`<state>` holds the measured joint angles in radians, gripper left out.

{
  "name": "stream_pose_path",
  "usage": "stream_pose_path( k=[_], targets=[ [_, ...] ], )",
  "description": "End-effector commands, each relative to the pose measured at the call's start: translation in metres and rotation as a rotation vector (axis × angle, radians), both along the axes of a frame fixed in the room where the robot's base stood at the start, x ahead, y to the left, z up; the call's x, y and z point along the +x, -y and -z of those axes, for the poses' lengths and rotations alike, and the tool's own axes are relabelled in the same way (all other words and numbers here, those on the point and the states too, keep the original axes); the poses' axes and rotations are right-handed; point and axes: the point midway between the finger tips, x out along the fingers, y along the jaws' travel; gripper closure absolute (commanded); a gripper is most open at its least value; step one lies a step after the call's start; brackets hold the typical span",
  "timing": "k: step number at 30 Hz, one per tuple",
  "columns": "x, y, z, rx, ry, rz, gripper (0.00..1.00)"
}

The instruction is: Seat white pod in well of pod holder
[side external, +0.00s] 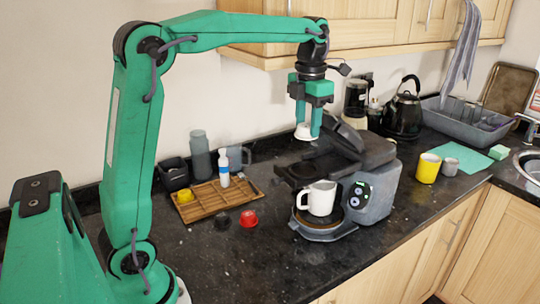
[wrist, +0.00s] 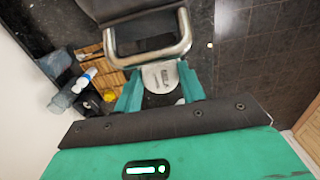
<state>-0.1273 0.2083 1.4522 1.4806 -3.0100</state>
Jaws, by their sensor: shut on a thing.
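My gripper (side external: 307,131) is shut on the white pod (side external: 303,132), which hangs between the two green fingers. In the side view they are above the dark pod holder (side external: 291,174) of the coffee machine (side external: 372,184), with a visible gap below the pod. The well itself cannot be made out. In the wrist view the white pod (wrist: 159,76) shows between the fingers, just below the machine's metal handle bar in the picture. The machine's raised lid (side external: 345,137) stands to the right of the pod in the side view.
A white mug (side external: 319,198) stands on the drip tray below the pod holder. A wooden tray (side external: 215,203) with a yellow pod (side external: 185,196) lies left. A red pod (side external: 248,218) and a black pod (side external: 221,220) sit before it. The front counter is clear.

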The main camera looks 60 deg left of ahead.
Motion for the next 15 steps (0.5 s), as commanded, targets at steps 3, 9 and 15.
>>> stream_pose_path(
  k=[3, 9, 15],
  targets=[
    [0.0, 0.0, 0.014, 0.0, -0.003, 0.0, 0.85],
    [0.0, 0.0, 0.031, 0.0, -0.002, 0.0, 0.85],
    [0.0, 0.0, 0.034, 0.0, -0.001, 0.0, 0.85]
  ],
)
